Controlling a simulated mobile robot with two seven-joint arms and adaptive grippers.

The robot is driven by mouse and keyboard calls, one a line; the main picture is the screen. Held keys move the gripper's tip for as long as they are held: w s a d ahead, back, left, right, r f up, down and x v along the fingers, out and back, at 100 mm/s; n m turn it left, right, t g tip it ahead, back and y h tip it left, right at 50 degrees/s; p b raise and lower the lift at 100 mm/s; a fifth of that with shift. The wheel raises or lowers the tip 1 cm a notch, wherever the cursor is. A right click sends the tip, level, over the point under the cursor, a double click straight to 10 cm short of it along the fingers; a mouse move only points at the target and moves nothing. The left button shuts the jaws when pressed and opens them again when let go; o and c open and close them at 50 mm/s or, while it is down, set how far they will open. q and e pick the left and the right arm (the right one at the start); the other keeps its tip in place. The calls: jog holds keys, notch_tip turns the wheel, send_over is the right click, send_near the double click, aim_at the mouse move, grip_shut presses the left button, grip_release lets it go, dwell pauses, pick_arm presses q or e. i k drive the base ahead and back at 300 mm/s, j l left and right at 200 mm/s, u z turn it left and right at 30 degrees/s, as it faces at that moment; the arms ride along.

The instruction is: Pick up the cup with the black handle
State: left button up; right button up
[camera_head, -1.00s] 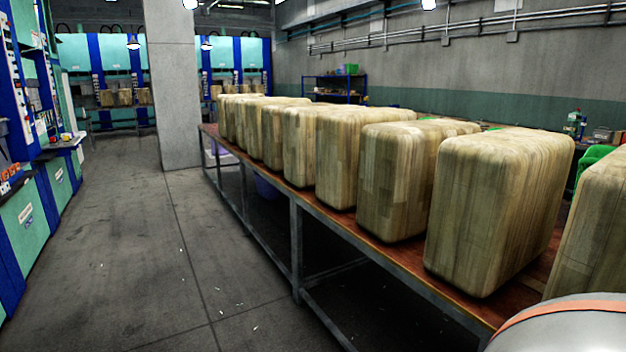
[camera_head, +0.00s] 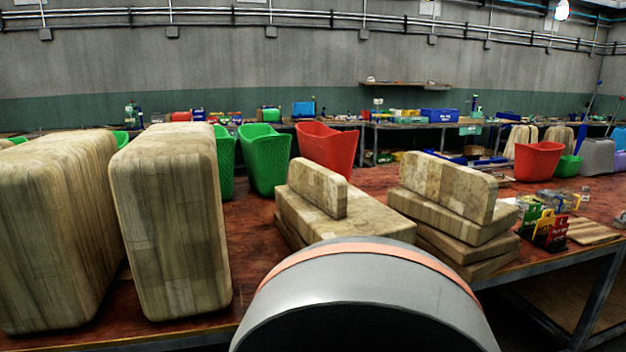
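I cannot make out a cup with a black handle in the head view; anything that small on the far benches is too tiny to tell. Neither of my grippers shows. A rounded grey part with an orange band, which looks like part of my own body, fills the bottom centre and hides some of the table edge.
A long reddish table (camera_head: 258,238) carries upright wooden blocks (camera_head: 170,225), stacked wooden slabs (camera_head: 450,190), green bins (camera_head: 264,160), a red bin (camera_head: 327,147) and another red bin (camera_head: 538,160). A rack of coloured holders (camera_head: 545,228) stands near the right edge. Far benches line the wall.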

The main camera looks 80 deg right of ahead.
aim_at(523, 200)
jog(key=z, duration=3.95)
